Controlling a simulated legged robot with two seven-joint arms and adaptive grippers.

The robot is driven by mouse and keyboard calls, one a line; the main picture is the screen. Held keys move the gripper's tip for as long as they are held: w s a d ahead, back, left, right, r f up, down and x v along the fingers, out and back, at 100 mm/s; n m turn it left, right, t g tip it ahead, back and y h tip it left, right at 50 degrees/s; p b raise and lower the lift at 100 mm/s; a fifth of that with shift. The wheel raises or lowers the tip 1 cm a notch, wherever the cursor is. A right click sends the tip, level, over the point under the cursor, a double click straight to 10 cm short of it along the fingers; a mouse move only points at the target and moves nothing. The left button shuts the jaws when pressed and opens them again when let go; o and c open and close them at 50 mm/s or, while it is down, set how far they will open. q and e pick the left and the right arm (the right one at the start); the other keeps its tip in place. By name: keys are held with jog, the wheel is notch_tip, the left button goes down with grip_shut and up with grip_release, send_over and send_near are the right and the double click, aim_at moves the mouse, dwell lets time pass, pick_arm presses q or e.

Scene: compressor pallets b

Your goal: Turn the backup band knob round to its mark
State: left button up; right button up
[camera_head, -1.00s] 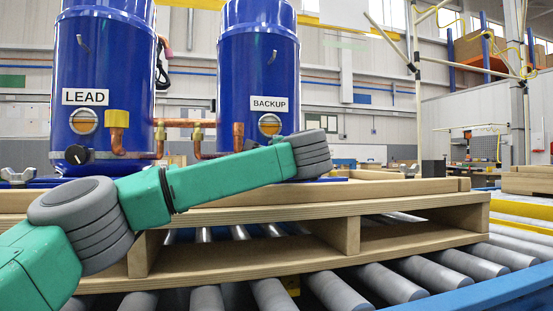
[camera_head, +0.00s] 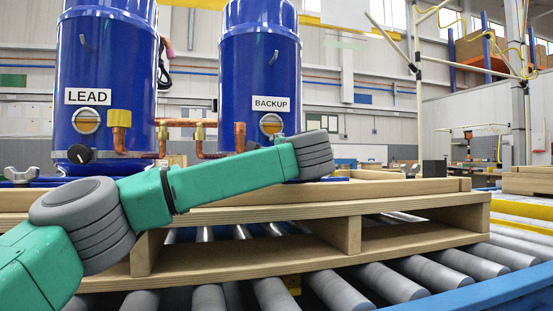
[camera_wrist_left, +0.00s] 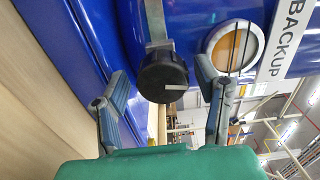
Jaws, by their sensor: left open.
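The backup band knob (camera_wrist_left: 160,76) is a round black knob in the left wrist view, with a pale pointer line across its lower right face. A grey metal strap (camera_wrist_left: 155,22) runs up from it along the blue backup compressor (camera_wrist_left: 195,18). My left gripper (camera_wrist_left: 161,88) is open, its two fingers on either side of the knob, with gaps on both sides. In the head view the backup compressor (camera_head: 260,75) stands upright, and my left arm hides its knob and my gripper. I cannot make out the target mark. My right gripper is out of view.
The blue lead compressor (camera_head: 105,60) stands at left with its own black knob (camera_head: 80,154). Copper pipes (camera_head: 185,123) run between the compressors. Both stand on a wooden pallet (camera_head: 430,205) over a roller conveyor (camera_head: 390,283). The BACKUP label (camera_wrist_left: 295,35) is beside the knob.

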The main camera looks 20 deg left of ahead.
pick_arm(q)
jog(key=v, duration=1.1)
jog(key=shift+s+d, duration=0.15)
jog(key=shift+d, duration=0.1)
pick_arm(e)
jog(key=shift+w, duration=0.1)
